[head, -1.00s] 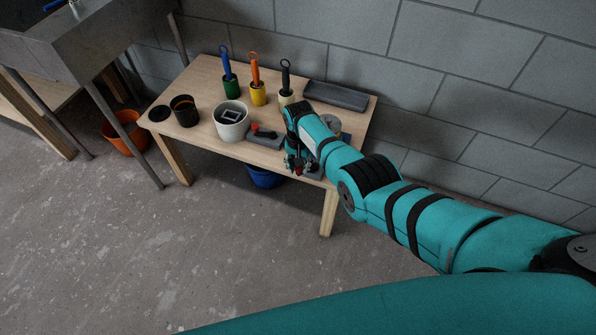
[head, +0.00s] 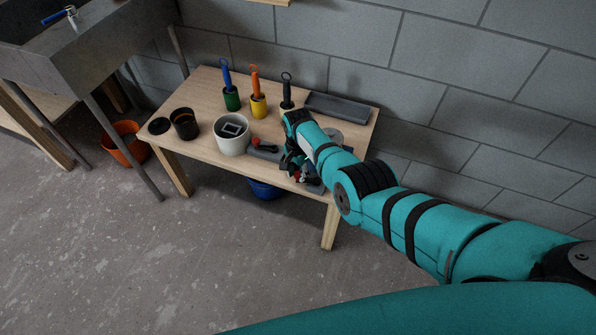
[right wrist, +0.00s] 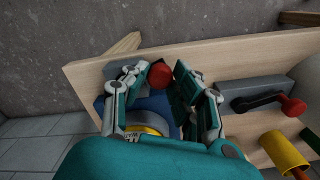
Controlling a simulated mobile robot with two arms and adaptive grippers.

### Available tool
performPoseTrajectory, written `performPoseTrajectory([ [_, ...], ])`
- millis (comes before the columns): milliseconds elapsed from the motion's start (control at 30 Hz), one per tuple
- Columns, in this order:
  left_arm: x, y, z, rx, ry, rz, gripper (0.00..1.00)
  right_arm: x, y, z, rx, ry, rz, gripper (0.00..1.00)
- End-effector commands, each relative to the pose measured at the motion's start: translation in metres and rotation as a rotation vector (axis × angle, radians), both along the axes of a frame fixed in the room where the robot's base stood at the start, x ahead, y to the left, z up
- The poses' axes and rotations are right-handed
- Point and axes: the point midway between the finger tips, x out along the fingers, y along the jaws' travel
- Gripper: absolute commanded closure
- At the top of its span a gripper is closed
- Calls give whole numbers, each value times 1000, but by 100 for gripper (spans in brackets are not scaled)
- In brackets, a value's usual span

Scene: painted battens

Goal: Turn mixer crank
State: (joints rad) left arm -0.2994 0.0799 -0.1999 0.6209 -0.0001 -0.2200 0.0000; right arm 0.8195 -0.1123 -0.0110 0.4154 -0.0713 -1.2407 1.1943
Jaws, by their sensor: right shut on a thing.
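A red crank knob (right wrist: 160,75) sits between the two fingers of my right gripper (right wrist: 158,88) in the right wrist view, and the gripper is shut on it. A blue body with a yellow band (right wrist: 148,118) lies close below the fingers, partly hidden by them. In the head view my right gripper (head: 297,172) is at the front right of the wooden table (head: 205,90), and its wrist hides most of this device. A second, grey block with a red knob and dark handle (head: 266,147) stands to its left. My left gripper is not in view.
A white bucket (head: 231,143) and black pot (head: 184,125) stand left on the table. Green, yellow and cream cups with handled tools (head: 257,106) stand behind. A grey tray (head: 338,108) lies at the back right. A blue bucket (head: 264,190) is underneath. The concrete wall is close behind.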

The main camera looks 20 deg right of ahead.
Motion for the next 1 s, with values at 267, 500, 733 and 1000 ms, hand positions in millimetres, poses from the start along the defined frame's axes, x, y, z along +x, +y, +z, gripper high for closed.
performPoseTrajectory([
  [267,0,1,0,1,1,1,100,3,0,2,0,-8,1,100],
  [500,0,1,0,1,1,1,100,2,0,1,0,-6,1,51],
  [733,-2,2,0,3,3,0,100,1,0,1,-1,-3,1,51],
  [1000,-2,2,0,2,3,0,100,2,0,13,0,-4,1,51],
])
